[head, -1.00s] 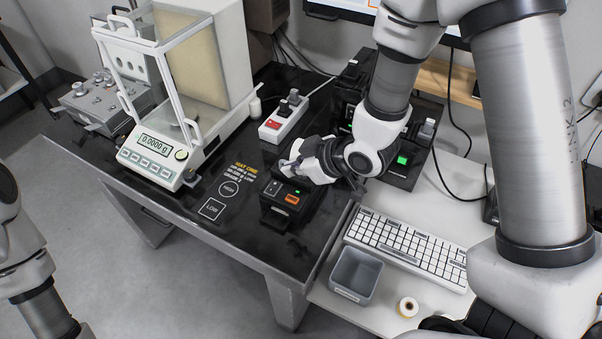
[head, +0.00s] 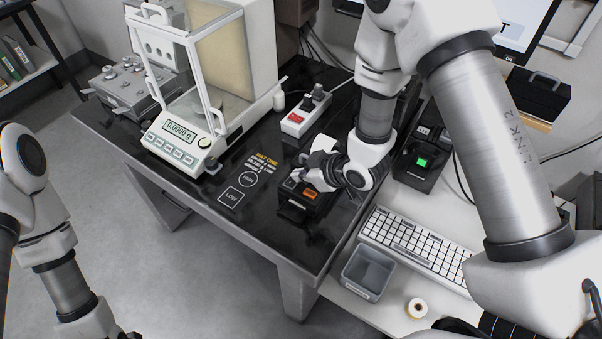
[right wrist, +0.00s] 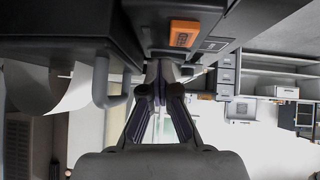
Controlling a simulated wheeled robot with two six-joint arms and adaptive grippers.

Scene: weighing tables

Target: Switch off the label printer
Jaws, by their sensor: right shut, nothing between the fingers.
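A small black device with an orange lit patch (head: 310,193) stands on the black table's right corner; it also shows close up in the right wrist view (right wrist: 184,33). Another black device with a green lit patch (head: 422,163) stands to its right. No readable label tells which is the label printer. My right gripper (head: 305,173) is at the back edge of the orange-lit device, close to its top. In the right wrist view its fingers (right wrist: 158,72) are together and empty, near the device's dark body; contact cannot be told. My left arm shows at the left edge, its gripper out of frame.
A balance (head: 180,140) with a glass shield stands left. A power strip (head: 303,117) with a red switch lies behind the orange-lit device. A keyboard (head: 415,248), a grey bin (head: 368,272) and a tape roll (head: 417,307) are on the lower white table. My right arm covers much of the right side.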

